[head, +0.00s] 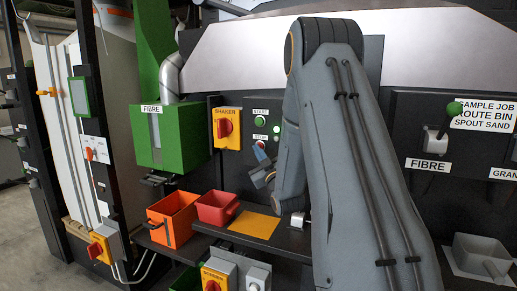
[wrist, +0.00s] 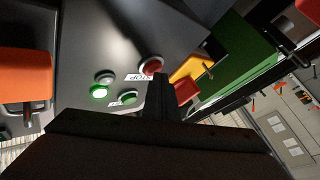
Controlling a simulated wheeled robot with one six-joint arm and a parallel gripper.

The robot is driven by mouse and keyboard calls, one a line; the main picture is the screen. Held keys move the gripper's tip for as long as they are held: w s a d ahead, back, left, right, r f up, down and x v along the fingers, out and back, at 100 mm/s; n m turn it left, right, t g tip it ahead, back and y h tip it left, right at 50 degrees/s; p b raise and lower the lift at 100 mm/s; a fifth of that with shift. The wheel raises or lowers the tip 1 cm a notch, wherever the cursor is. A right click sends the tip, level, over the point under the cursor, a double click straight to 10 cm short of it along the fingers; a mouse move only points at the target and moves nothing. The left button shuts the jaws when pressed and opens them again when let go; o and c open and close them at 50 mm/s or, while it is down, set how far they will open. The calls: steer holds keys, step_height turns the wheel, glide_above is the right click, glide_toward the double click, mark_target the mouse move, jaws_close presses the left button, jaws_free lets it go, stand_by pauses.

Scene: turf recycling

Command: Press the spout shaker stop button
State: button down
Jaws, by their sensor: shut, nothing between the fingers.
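The red stop button (head: 261,144) sits on the dark panel beside the STOP label, below the green start button (head: 260,122). In the wrist view the red stop button (wrist: 152,67) shows just beyond the fingertips, partly overlapped by them. My gripper (head: 259,153) is shut and empty, its tips just below and in front of the stop button. It also shows in the wrist view (wrist: 157,80). I cannot tell whether the tips touch the button. A green button (wrist: 128,97) and a lit green lamp (wrist: 98,92) are nearby.
A yellow SHAKER switch (head: 227,128) with a red knob is left of the buttons. The green FIBRE spout (head: 175,142) stands farther left. Orange (head: 174,218) and red (head: 217,207) bins sit below, beside a yellow mat (head: 254,224).

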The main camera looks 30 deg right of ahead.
steer(key=shift+s+a, duration=0.5)
steer(key=shift+a, duration=0.1)
steer(key=shift+s+a, duration=0.8)
steer(key=shift+a, duration=0.2)
steer(key=shift+s+a, duration=0.75)
steer(key=shift+a, duration=0.25)
